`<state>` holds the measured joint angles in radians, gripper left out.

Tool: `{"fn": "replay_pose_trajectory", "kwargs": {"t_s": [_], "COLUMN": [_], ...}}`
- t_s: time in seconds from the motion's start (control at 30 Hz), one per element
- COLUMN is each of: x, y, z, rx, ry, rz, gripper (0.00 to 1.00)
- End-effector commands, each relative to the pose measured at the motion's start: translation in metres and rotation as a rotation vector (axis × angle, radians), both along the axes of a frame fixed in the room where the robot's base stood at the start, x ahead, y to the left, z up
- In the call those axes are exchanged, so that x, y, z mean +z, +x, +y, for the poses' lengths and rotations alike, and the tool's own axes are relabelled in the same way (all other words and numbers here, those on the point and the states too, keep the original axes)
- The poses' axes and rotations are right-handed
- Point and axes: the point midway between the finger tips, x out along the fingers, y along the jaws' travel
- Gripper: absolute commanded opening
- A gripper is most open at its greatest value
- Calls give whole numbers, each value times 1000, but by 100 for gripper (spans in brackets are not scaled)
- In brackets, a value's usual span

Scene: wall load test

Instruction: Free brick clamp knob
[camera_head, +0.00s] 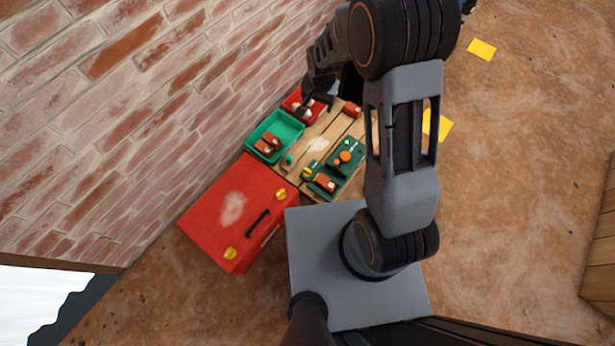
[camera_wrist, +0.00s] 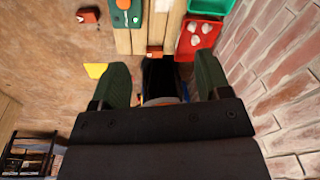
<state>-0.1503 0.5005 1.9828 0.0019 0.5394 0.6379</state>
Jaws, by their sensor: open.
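On the slatted table, a green fixture (camera_head: 353,147) carries an orange round knob (camera_head: 344,157). Beside it, nearer the red chest, a green holder (camera_head: 313,187) holds a red-brown brick (camera_head: 325,184), with a yellow knob (camera_head: 307,171) at its side. I cannot tell which knob is the brick clamp's. The orange knob also shows at the top of the wrist view (camera_wrist: 123,4).
The slatted table (camera_head: 318,129) stands along the brick wall (camera_head: 150,90). A red tray (camera_wrist: 181,52) with white lumps, a green tray (camera_head: 254,127) with bricks and a red chest (camera_head: 215,190) line the wall side. A loose brick (camera_wrist: 154,50) sits at the table's end. Open floor lies right.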

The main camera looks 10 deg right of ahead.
Motion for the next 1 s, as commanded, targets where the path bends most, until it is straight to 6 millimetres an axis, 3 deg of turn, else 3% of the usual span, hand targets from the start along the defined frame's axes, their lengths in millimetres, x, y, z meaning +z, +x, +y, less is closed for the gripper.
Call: {"fn": "replay_pose_trajectory", "kwargs": {"t_s": [0.03, 0.1, 0.3, 0.4, 0.5, 1.0], "x": [-60, -112, -236, -279, -308, -395], "y": [5, 10, 11, 7, 3, -3], "z": [5, 12, 25, 29, 31, 33], "rx": [-31, -79, -195, -236, -264, -293], "ry": [1, 3, 3, 2, 0, -2], "rz": [25, 45, 87, 101, 111, 121], "gripper": [70, 70, 70, 70, 70, 70]}}
